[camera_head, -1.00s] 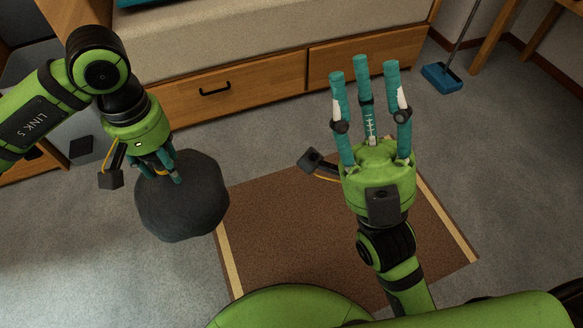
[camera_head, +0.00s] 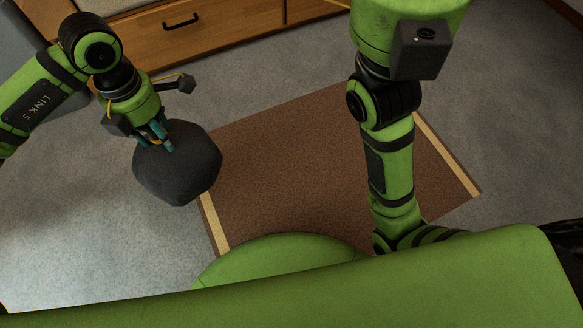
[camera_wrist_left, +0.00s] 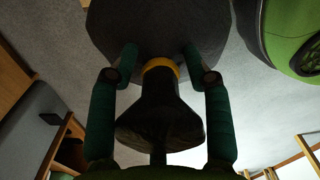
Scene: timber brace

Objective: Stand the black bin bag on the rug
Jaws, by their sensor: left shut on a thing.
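The black bin bag (camera_head: 180,170) hangs from my left gripper (camera_head: 160,134) at the left of the head view, beside the left edge of the rug. In the left wrist view the bag's dark body (camera_wrist_left: 160,25) is at the top, with a yellow tie round its neck and the bunched top between the teal fingers of my left gripper (camera_wrist_left: 160,75). The brown rug (camera_head: 290,170) with pale end stripes lies flat on the floor. The bag's underside is hidden, so its height above the floor is unclear. My right arm is raised over the rug's right part; its fingers are out of frame.
A wooden drawer unit (camera_head: 200,35) stands behind the rug at the top. Grey carpet (camera_head: 500,110) is clear to the right of the rug. The rug's middle is bare. My green base covers the bottom of the head view.

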